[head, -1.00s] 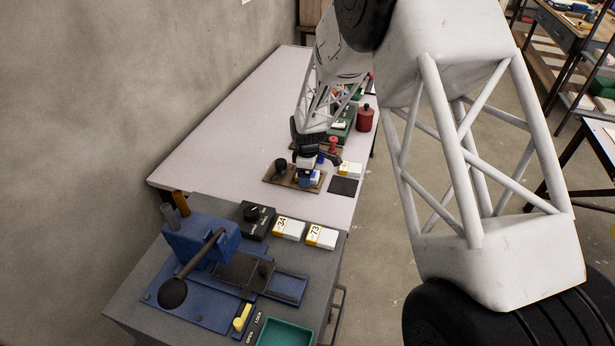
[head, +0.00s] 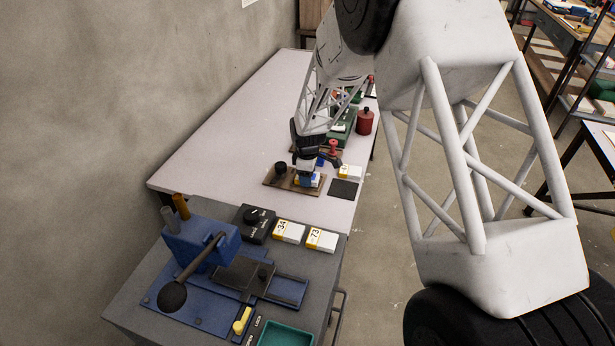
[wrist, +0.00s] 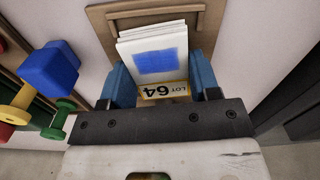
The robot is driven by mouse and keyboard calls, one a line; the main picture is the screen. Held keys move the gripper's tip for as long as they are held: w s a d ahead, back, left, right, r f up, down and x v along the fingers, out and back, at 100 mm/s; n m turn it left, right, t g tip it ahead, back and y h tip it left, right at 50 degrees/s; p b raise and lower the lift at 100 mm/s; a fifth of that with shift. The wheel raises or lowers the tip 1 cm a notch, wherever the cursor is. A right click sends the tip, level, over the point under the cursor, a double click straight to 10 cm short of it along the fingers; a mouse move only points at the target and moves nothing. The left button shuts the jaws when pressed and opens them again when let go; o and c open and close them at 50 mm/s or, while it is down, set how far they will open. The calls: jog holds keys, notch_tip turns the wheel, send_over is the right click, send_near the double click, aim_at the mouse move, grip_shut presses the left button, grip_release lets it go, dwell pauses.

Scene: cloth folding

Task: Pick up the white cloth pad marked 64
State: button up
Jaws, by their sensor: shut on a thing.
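The white cloth pad marked 64 (wrist: 160,60) is in the wrist view, a layered white block with a blue square on its face and a yellow "LOT 64" label at its near edge. My gripper (wrist: 162,78) is shut on it, with one blue finger at each side. In the head view the gripper (head: 308,170) is over the wooden board (head: 276,181), and a small part of the pad (head: 314,183) shows below it. The arm and fingers hide most of the pad there. I cannot tell whether the pad touches the board.
A black knob (head: 280,168) stands on the board's left. A dark square mat (head: 343,188) and another white pad (head: 349,172) lie to the right. A red canister (head: 365,121) stands behind. Pads 34 (head: 289,231) and 73 (head: 322,239) lie nearer. The left tabletop is clear.

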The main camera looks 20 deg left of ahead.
notch_tip(320, 180, up, 2)
jog(key=shift+r, duration=0.25)
jog(key=shift+s+d+r, duration=0.1)
jog(key=shift+s+r, duration=0.1)
jog(key=shift+r, duration=0.1)
jog(key=s+d, duration=0.2)
jog(key=s, duration=0.2)
jog(key=s+d+r, duration=0.1)
jog(key=s+d, duration=0.2)
jog(key=s, duration=0.2)
jog(key=s+d, duration=0.3)
jog(key=s, duration=0.1)
jog(key=shift+s+r, duration=0.2)
